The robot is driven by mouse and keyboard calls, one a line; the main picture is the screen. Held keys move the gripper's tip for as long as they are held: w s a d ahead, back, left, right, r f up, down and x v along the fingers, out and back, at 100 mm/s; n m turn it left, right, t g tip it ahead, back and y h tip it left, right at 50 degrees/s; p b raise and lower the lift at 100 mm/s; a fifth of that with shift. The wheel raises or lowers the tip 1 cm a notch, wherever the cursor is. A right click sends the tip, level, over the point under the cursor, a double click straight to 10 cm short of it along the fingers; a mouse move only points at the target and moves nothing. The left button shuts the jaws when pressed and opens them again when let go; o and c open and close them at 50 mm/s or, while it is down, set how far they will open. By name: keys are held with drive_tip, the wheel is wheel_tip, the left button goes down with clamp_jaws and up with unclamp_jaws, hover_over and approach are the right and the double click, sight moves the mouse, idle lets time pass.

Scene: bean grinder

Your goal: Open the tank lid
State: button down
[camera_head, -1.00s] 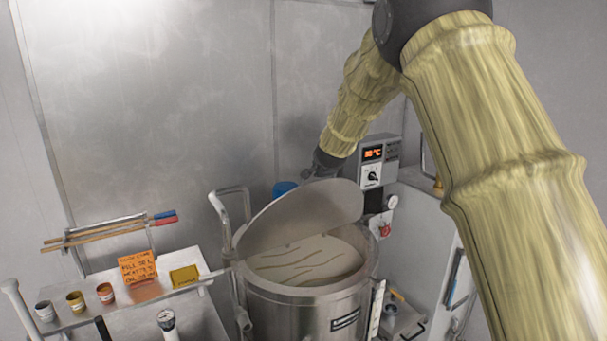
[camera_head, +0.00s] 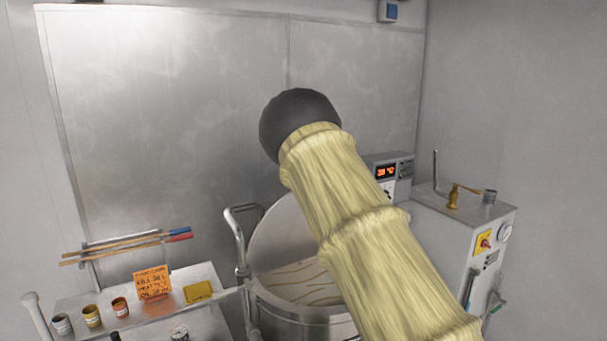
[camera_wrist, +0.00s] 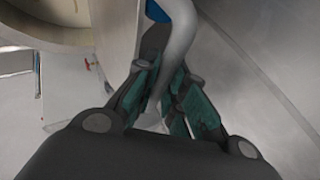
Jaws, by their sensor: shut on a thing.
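The steel tank (camera_head: 300,313) stands at the lower middle of the head view, with pale liquid inside. Its round lid (camera_head: 278,232) stands raised and steep at the back of the opening, partly hidden by my arm. My gripper is hidden in the head view. In the wrist view my gripper (camera_wrist: 166,80) has its teal-padded fingers shut on a curved grey handle (camera_wrist: 182,40) with a blue part (camera_wrist: 158,11). The lid (camera_wrist: 117,40) shows there as a pale panel left of the fingers, and the tank (camera_wrist: 45,42) shows its rim beyond it.
A side table (camera_head: 215,311) at the left holds small cups (camera_head: 92,316), an orange note (camera_head: 152,283) and a yellow one (camera_head: 198,292). A bent tube rail (camera_head: 238,235) rises left of the tank. A control box (camera_head: 390,173) and white cabinet (camera_head: 450,235) stand right.

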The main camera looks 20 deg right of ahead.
drive_tip(key=shift+w, duration=0.45)
drive_tip(key=c, duration=1.5)
unclamp_jaws()
drive_tip(key=shift+d+f, duration=0.1)
drive_tip(key=shift+d, duration=0.05)
drive_tip(key=shift+a, duration=0.2)
drive_tip(key=v, duration=1.2)
drive_tip(key=shift+w+d, duration=0.15)
drive_tip(key=shift+w, duration=0.05)
drive_tip(key=shift+d, duration=0.1)
